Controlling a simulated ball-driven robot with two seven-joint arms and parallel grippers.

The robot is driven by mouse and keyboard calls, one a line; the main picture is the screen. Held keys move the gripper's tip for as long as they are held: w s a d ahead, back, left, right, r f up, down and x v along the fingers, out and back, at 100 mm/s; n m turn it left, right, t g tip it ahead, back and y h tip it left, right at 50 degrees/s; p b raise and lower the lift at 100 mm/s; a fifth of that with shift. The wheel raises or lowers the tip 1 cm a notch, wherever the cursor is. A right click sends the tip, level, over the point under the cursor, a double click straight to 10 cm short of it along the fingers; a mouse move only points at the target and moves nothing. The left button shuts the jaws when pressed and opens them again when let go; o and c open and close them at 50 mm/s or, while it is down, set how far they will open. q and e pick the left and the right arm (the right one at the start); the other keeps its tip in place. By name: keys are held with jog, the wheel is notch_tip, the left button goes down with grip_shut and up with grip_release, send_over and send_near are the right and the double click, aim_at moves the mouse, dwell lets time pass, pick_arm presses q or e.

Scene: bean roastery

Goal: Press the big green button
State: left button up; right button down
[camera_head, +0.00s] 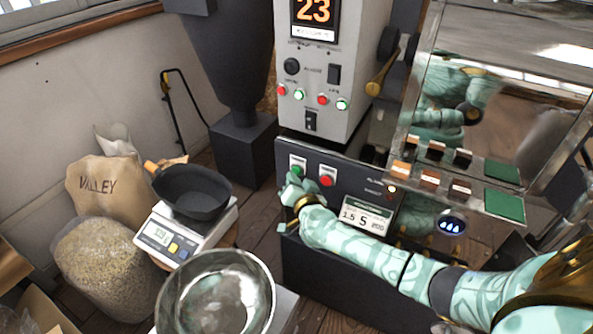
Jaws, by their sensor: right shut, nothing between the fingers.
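The big green button (297,170) sits on the dark front panel (345,170) of the machine, left of a red button (327,180). My right arm, patterned in mint green, reaches in from the lower right. My right gripper (291,188) is shut and empty, just below and in front of the green button in the picture. It covers the button's lower part. I cannot tell whether the fingertips touch the button. My left gripper is not in view.
A white control box (320,120) above carries smaller red and green buttons. A scale (190,232) with a black pan (195,192), a steel bowl (217,297) and bean sacks (108,265) stand left. A mirror-like panel (480,110) at right reflects my arm.

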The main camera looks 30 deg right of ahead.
jog(key=shift+s+a, duration=0.1)
jog(key=shift+a, duration=0.1)
jog(key=shift+a, duration=0.1)
jog(key=s+a, duration=0.1)
jog(key=a+p, duration=0.1)
jog(key=s+a+p, duration=0.1)
jog(key=a, duration=0.1)
jog(key=shift+s+a, duration=0.1)
jog(key=shift+s, duration=0.2)
dwell(0.8)
